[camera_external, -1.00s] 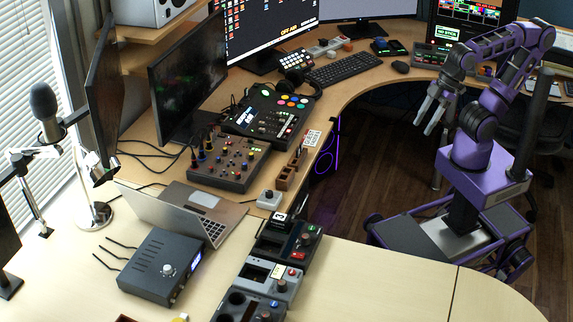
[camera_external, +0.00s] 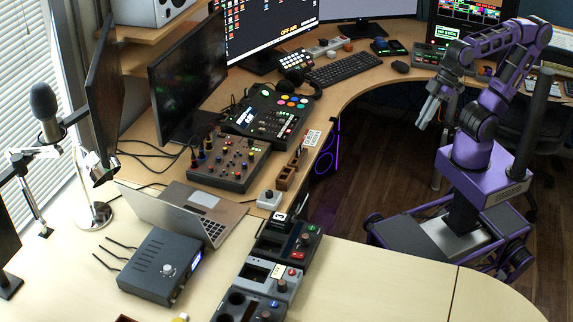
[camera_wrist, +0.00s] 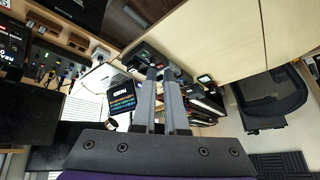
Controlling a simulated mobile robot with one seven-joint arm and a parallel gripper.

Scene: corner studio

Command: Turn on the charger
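A row of dock-like units stands on the pale desk at the front; I cannot tell for sure which is the charger. The far one is a black unit (camera_external: 284,240) with a green light and a red-marked panel. The middle one is a grey unit (camera_external: 268,278) with a red button and a dark knob. The near one is a dark unit (camera_external: 240,309), partly cut off. My gripper (camera_external: 424,127) is in the air over the floor, right of the desks, well apart from the units. Its fingers are together and empty; they also show in the wrist view (camera_wrist: 160,73).
A dark box with antennas (camera_external: 160,265) and a laptop (camera_external: 178,210) stand left of the units. A small white box with a knob (camera_external: 269,199) sits behind them. The pale desk right of the units (camera_external: 385,285) is bare.

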